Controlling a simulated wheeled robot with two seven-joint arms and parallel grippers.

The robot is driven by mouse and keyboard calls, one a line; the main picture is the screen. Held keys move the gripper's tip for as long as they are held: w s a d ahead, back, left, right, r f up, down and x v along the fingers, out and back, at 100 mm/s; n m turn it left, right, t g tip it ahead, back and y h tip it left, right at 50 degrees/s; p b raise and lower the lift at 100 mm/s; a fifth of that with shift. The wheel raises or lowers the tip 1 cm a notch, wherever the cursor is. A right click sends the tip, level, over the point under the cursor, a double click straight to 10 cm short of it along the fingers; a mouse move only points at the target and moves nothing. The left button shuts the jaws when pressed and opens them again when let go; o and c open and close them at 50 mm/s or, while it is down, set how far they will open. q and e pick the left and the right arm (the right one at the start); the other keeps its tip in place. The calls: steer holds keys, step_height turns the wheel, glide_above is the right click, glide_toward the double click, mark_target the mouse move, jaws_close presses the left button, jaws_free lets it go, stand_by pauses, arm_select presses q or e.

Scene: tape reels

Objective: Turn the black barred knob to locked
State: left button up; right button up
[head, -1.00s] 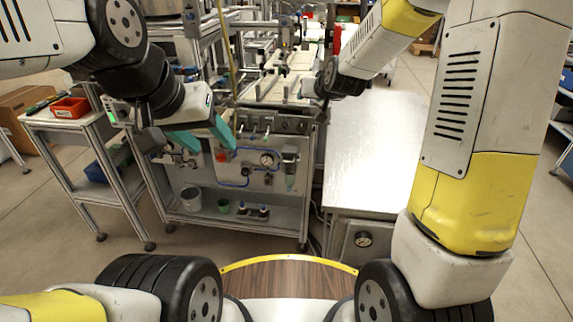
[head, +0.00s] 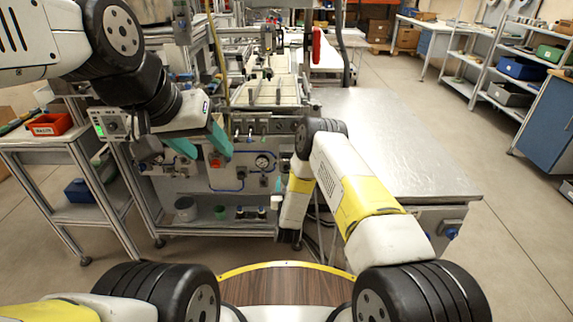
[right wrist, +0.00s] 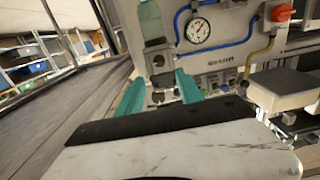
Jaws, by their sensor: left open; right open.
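I cannot surely pick out the black barred knob. Small dark round controls (head: 265,128) sit in a row on the machine's front panel in the head view, too small to tell bars or markings. My left gripper (head: 201,143) is open and empty in front of the left part of this panel, its teal fingers spread. My right gripper is mostly hidden behind its own arm in the head view.
A pressure gauge (right wrist: 198,30) and an orange-red rotary switch (right wrist: 283,12) are on the panel, with blue hoses near them. A bare steel table (head: 400,140) stands right of the machine. A side table with a red bin (head: 50,124) stands left.

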mark_target(286, 169)
steer(key=shift+w+f, duration=0.2)
steer(key=shift+w, duration=0.9)
steer(key=shift+w+f, duration=0.2)
steer(key=shift+w, duration=0.95)
steer(key=shift+w+f, duration=0.2)
steer(key=shift+w, duration=0.9)
jaws_close()
